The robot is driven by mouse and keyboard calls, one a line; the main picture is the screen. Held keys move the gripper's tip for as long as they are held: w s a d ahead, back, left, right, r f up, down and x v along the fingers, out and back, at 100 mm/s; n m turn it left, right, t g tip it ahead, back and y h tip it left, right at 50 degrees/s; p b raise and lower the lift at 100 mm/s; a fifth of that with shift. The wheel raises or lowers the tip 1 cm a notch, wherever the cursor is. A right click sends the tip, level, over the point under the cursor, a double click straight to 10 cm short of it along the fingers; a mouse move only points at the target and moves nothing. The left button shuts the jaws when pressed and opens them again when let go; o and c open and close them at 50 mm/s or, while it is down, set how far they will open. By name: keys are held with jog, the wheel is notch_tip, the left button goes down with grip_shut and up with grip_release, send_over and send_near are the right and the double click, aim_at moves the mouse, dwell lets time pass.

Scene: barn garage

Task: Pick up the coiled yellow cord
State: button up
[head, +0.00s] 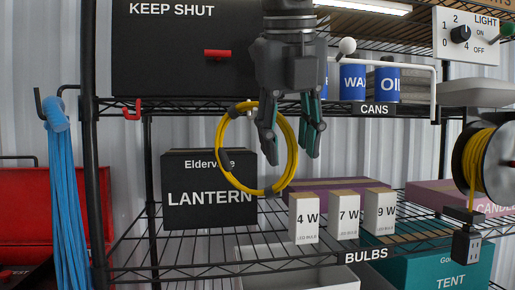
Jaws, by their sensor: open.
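The coiled yellow cord (222,165) hangs as a round loop in front of the middle of the rack in the head view. Its top is near a small hook at the upper shelf edge, and dark bands wrap parts of it. My gripper (291,160) points down with its fingers apart, at the loop's right side. The left finger overlaps the inside of the loop in the picture and the right finger is just outside it. The cord's right side shows between the fingers. I cannot tell whether the fingers touch it.
A black lantern box (208,205) stands behind the loop. Small bulb boxes (343,216) stand to its lower right. A blue coiled rope (66,190) hangs at left, and a yellow cord reel (480,162) is at right. A white bent rod (434,90) is right of my gripper.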

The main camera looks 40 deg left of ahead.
jog(key=shift+s, duration=0.1)
jog(key=shift+w, duration=0.2)
grip_shut()
jog(key=shift+s, duration=0.1)
jog(key=shift+r, duration=0.1)
